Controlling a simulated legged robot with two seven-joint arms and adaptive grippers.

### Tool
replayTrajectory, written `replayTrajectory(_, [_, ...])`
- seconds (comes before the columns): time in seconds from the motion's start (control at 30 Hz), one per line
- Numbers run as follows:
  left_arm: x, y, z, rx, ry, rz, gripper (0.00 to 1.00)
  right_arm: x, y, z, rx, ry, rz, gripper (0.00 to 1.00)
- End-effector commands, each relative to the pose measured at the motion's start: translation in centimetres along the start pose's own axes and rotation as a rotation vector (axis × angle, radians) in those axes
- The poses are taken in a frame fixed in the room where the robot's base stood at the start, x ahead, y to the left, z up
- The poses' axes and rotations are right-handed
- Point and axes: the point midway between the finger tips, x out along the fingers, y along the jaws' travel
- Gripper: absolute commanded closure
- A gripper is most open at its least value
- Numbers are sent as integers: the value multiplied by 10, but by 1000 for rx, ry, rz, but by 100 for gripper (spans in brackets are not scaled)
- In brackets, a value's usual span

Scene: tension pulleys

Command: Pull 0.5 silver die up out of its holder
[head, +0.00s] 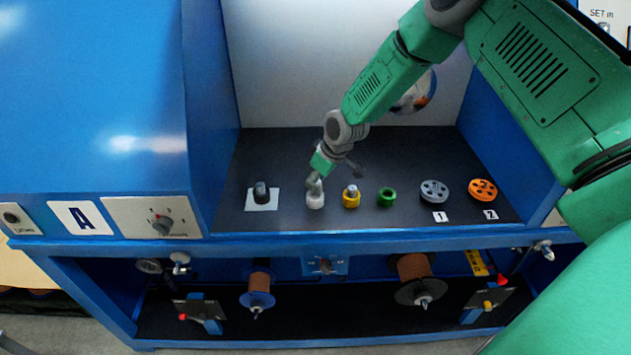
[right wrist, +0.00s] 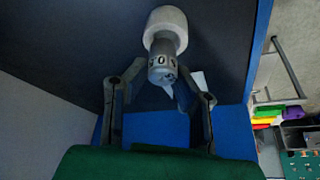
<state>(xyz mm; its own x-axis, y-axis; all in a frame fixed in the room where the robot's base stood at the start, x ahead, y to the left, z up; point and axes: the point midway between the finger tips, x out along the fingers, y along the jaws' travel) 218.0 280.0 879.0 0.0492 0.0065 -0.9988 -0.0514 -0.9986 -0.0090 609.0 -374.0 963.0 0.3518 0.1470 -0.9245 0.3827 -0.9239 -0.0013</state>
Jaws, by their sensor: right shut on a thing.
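The silver die (right wrist: 162,68) is a grey cylinder with dark markings that I cannot read fully. It stands in its round white holder (right wrist: 166,24). In the head view the white holder (head: 315,201) sits on the dark shelf, with the die mostly hidden by my gripper. My right gripper (head: 315,184) comes down on the die from above. In the right wrist view my right gripper (right wrist: 160,74) has one finger on each side of the die, shut on it. My left gripper is out of view.
To the left stands a dark die (head: 261,191) on a white plate. To the right are a yellow holder (head: 351,197) with a silver top, a green ring (head: 386,197), a grey pulley (head: 434,191) and an orange pulley (head: 482,189). Blue walls (head: 209,110) flank the shelf.

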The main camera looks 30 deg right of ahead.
Motion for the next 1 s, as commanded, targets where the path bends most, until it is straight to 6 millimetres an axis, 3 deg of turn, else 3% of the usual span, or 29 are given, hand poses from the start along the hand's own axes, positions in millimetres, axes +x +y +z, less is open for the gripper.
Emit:
replayTrajectory(0.47, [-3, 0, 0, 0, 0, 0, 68, -4, 0, -2, 0, 2, 0, 100])
replayTrajectory(1.0, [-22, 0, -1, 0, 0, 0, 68, -39, 0, -17, 0, 2, 0, 100])
